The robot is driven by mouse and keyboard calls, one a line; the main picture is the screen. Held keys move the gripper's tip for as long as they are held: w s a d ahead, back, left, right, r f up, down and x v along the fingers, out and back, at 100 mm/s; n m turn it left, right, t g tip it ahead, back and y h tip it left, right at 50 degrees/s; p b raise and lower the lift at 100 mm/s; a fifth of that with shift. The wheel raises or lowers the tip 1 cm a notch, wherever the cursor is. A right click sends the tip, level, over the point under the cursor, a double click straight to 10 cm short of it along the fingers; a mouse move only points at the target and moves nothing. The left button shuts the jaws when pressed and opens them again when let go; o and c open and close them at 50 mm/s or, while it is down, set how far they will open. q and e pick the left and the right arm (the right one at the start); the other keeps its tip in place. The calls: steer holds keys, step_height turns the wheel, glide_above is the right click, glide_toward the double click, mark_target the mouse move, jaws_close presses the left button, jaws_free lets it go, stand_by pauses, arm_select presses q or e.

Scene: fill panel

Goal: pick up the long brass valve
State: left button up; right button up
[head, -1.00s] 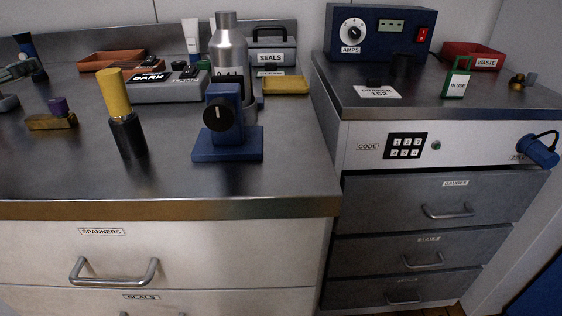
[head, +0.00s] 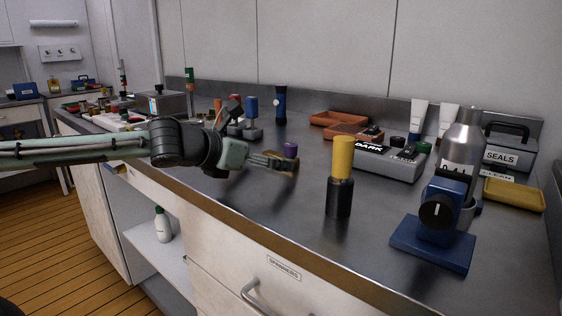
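A long brass valve body (head: 288,167) with a purple knob (head: 291,149) lies on the steel counter, left of a yellow-capped dark cylinder. My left arm reaches in from the left, and its gripper (head: 278,161) is at the valve, with the fingers overlapping the brass part in the picture. The fingers cover much of the valve, so I cannot tell whether they touch it or have closed on it. My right gripper is not in view.
The yellow-capped cylinder (head: 340,185) stands right of the valve. A blue stand with a dial (head: 437,220) is further right. Blue- and red-topped parts stand behind my gripper.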

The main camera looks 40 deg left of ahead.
arm_select(q)
steer(key=shift+x, duration=0.85)
steer(key=shift+c, duration=0.2)
steer(key=c, duration=1.2)
steer(key=shift+r, duration=0.1)
steer(key=shift+c, duration=0.8)
